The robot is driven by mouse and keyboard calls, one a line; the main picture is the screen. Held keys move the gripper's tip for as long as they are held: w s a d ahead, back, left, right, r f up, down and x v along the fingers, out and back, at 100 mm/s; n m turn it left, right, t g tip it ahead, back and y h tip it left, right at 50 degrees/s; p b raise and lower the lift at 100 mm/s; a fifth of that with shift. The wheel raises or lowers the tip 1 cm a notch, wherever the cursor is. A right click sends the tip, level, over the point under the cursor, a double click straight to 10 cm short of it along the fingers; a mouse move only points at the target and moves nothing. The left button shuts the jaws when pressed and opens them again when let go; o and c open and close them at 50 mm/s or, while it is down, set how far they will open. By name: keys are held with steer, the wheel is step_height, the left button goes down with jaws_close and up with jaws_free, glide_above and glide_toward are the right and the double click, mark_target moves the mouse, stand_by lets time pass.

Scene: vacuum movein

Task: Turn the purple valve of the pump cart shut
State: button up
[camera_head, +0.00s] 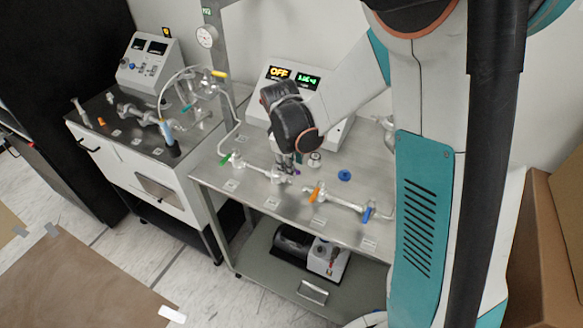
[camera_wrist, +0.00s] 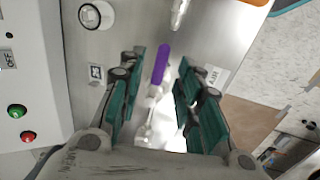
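The purple valve (camera_wrist: 161,63) shows in the wrist view as a purple handle on clear glass tubing (camera_wrist: 155,118). It lies between and just beyond the two teal-padded fingers of my gripper (camera_wrist: 155,95). The fingers stand apart, with visible gaps to the handle on both sides. In the head view my gripper (camera_head: 287,165) reaches down over the pump cart (camera_head: 255,188), and only a small purple bit (camera_head: 297,172) of the valve shows beside it; the rest is hidden by the gripper.
On the same cart are a green valve (camera_head: 225,158), an orange valve (camera_head: 316,195), a blue valve (camera_head: 367,214) and a blue knob (camera_head: 344,175). A control box (camera_head: 335,130) reading OFF stands behind. A second cart (camera_head: 140,165) with glassware is at left. Cardboard boxes (camera_head: 545,240) stand at right.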

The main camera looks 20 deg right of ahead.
steer(key=shift+w+d+f, duration=0.1)
steer(key=shift+d+f, duration=0.05)
steer(key=shift+f, duration=0.75)
jaws_close()
